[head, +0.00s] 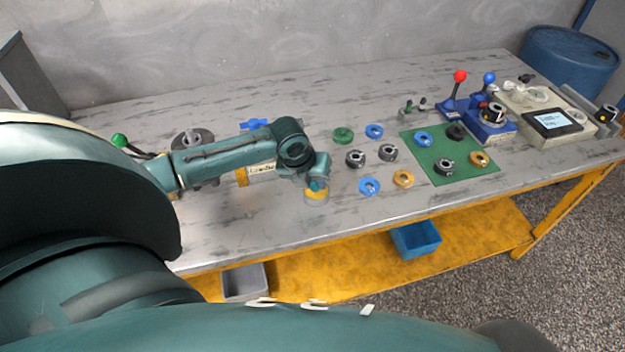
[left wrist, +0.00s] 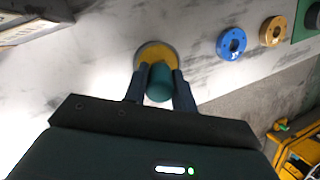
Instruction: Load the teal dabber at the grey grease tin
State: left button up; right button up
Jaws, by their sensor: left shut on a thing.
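The grey grease tin (head: 316,201) stands near the table's front edge, with yellow grease showing inside its rim. In the left wrist view the tin (left wrist: 143,52) lies just beyond the fingertips. My left gripper (left wrist: 157,76) is shut on the teal dabber (left wrist: 160,84). In the head view the dabber (head: 317,186) shows as a small teal piece at the tin's mouth, below my wrist. It overlaps the yellow grease; I cannot tell whether it touches it. Its far end is hidden. My right gripper is not in view.
Blue ring (head: 369,187) and orange ring (head: 403,179) lie right of the tin, with several more rings behind. A green mat (head: 430,173) carries parts. A labelled cylinder (head: 262,173) lies behind my arm. The table front left of the tin is clear.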

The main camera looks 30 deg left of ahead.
pick_arm(q)
jog(key=shift+r, duration=3.5)
jog(key=shift+d, duration=0.1)
